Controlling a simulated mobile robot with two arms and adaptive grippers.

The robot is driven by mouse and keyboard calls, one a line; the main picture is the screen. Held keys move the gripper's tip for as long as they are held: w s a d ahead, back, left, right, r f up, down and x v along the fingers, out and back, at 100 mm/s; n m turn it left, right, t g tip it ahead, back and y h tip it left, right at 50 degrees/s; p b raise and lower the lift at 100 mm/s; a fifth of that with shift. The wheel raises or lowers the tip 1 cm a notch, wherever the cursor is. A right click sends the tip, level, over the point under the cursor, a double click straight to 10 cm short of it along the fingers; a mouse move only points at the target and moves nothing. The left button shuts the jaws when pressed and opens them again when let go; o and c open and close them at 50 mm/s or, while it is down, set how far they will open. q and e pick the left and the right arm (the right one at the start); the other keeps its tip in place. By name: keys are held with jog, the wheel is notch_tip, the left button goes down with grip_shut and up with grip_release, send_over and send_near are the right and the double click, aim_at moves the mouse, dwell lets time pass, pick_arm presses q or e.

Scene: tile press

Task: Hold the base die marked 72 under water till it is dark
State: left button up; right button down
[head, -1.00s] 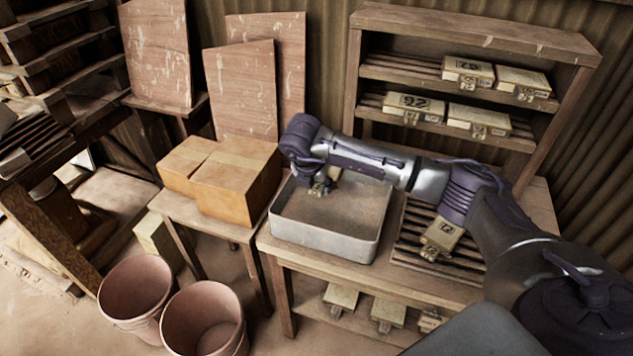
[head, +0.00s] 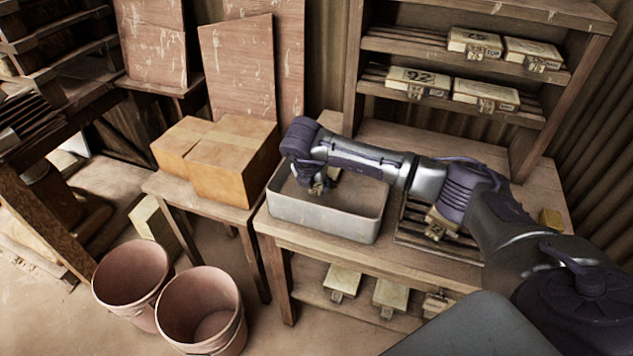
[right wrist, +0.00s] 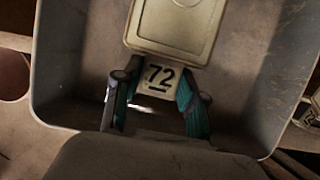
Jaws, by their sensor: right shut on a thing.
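The base die marked 72 (right wrist: 172,28) is pale cream, with a raised border and a tab that bears the number. My right gripper (right wrist: 158,92) is shut on its tab and holds it inside the grey metal tank (right wrist: 52,85). The die looks light, not dark. I cannot make out a water surface or tell whether the die is under it. In the head view my right gripper (head: 319,188) reaches down into the tank (head: 325,220), and its wrist mostly hides the die. My left gripper is not in view.
Another die (head: 437,222) lies on a slatted rack right of the tank, partly behind my arm. Several dies stand on the wooden shelf (head: 487,62). Cardboard boxes (head: 235,165) stand left of the tank. Two buckets (head: 203,305) stand on the floor.

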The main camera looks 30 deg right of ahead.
jog(key=shift+f+b, duration=2.1)
jog(key=shift+f, duration=0.55)
dwell(5.3)
